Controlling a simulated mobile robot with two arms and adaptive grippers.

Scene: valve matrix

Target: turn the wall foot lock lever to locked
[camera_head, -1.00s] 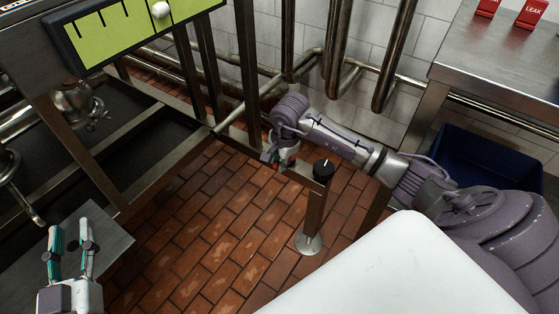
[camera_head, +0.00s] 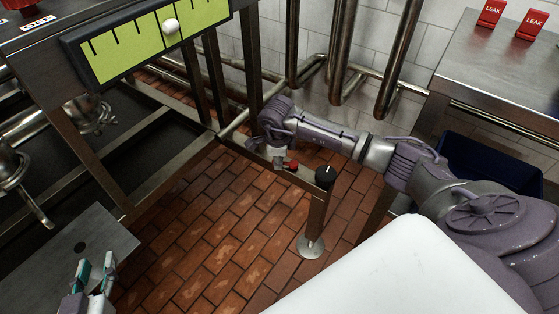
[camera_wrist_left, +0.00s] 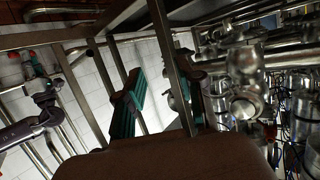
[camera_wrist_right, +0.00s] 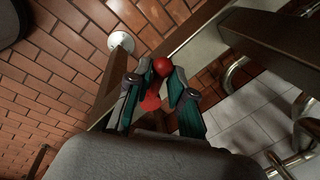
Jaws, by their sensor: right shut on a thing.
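The red lock lever (camera_wrist_right: 162,67) shows as a red round end and a red part between my right fingers in the right wrist view. In the head view a small red piece of it (camera_head: 292,165) shows beside the low metal rail. My right gripper (camera_wrist_right: 160,74) is shut on the lever; its fingers sit on both sides of it. In the head view my right gripper (camera_head: 279,158) is partly hidden by its own wrist. My left gripper (camera_head: 96,263) is open and empty at the lower left; its spread fingers also show in the left wrist view (camera_wrist_left: 160,100).
A post with a black knob (camera_head: 325,177) stands just right of my right gripper, on a round floor foot (camera_head: 311,246). A green gauge panel (camera_head: 150,38) is at upper left. A steel table (camera_head: 490,75) with red LEAK signs (camera_head: 491,13) and a blue bin (camera_head: 490,165) are right.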

